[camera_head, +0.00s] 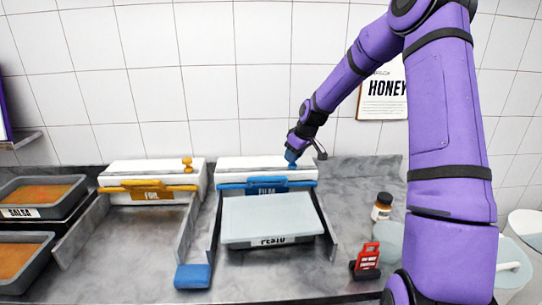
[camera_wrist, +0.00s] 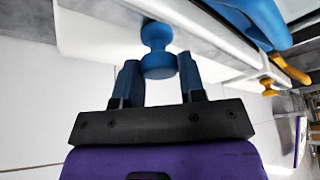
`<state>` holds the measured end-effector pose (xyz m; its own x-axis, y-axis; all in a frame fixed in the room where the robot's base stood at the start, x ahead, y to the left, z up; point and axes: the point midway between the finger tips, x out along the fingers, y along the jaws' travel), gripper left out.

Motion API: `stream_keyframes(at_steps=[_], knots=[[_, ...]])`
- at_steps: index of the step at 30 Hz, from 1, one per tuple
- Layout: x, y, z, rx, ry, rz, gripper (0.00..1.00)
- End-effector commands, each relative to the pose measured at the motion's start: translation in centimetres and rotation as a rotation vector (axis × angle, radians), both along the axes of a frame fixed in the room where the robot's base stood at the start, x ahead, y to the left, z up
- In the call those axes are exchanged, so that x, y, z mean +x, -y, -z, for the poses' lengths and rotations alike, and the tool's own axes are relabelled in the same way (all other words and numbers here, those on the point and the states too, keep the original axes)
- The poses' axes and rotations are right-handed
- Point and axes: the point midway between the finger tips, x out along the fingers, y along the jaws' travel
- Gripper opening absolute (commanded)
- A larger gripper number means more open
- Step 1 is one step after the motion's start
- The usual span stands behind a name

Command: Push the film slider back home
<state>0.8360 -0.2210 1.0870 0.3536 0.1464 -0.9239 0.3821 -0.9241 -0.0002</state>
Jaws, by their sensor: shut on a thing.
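The film dispenser (camera_head: 228,172) is a white box with a blue bar and a FILM label (camera_head: 266,185) on its front. Its blue slider knob (camera_wrist: 158,62) shows in the wrist view, standing out from the white box between my fingers. My gripper (camera_head: 291,160) is at the right part of the box top in the head view and hides the knob there. In the wrist view my gripper (camera_wrist: 160,75) has its two blue fingers on either side of the knob, shut on it.
The foil dispenser (camera_head: 120,175), with a yellow knob (camera_head: 187,163), stands to the left. A pale pesto tray (camera_head: 270,215) lies in front of the film box. A blue block (camera_head: 192,276), a small jar (camera_head: 382,207) and a red sign (camera_head: 367,258) stand nearby. Salsa pans (camera_head: 75,190) are far left.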

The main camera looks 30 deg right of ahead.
Motion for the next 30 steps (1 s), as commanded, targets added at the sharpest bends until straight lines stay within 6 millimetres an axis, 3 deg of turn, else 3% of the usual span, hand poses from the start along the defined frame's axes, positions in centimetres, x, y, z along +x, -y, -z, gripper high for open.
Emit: stream_keyframes(at_steps=[3, 9, 25, 26, 28, 30], knots=[[-1.0, 2.2, 0.0, 0.001, -0.002, 0.004, 0.00], [-1.8, 4.4, 0.0, 0.000, 0.000, 0.001, 0.00], [-2.2, 5.3, 0.0, -0.002, -0.001, 0.002, 0.00], [-2.2, 5.3, 0.0, -0.002, -0.001, 0.002, 0.44], [-2.2, 5.3, 0.0, -0.002, -0.001, 0.003, 0.60], [-2.1, 5.3, 0.0, -0.002, 0.000, 0.002, 0.62]])
